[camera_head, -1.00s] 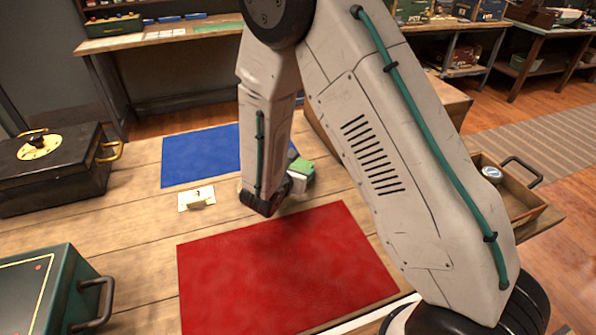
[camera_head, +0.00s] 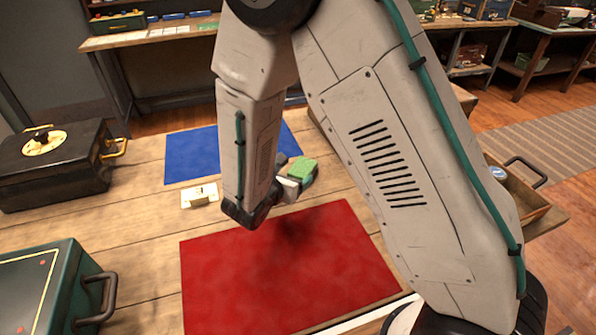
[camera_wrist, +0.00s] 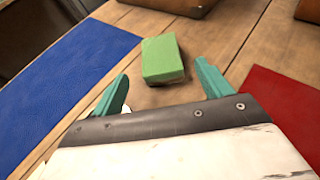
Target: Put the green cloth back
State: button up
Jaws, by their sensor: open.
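The green cloth, folded into a small block, lies on bare wooden tabletop between the blue and red mats in the wrist view (camera_wrist: 160,56). Its bright green top also shows in the head view (camera_head: 303,167). My gripper (camera_wrist: 162,70) is open, with its two teal fingers spread apart. The cloth appears just ahead of the gap between the fingertips, and nothing is held. In the head view my forearm partly hides the gripper. Contact between fingers and cloth cannot be made out.
The blue mat (camera_head: 190,157) lies behind and the red mat (camera_head: 285,275) in front. A small white card holder (camera_head: 200,195) stands left of my arm. A black case (camera_head: 55,170) and green case (camera_head: 45,295) stand at left. An open wooden tray (camera_head: 525,205) is at right.

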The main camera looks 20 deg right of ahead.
jog(key=v, duration=0.4)
jog(key=shift+s+a+r, duration=0.1)
jog(key=shift+s+a, duration=0.1)
jog(key=shift+s, duration=0.05)
jog(key=s+d+r+m+g, duration=0.8)
jog(key=s+d+r+m, duration=0.3)
jog(key=d+r+m, duration=0.35)
jog(key=s+a+r+m+y, duration=0.1)
jog(key=s+r+m+y, duration=0.2)
jog(key=s+m, duration=0.3)
jog(key=s+a+r+m+y, duration=0.2)
jog(key=s+r+m+y, duration=0.2)
jog(key=s, duration=0.5)
jog(key=shift+s+r+m+y, duration=0.25)
jog(key=shift+s+m+y, duration=0.1)
jog(key=shift+m+y, duration=0.9)
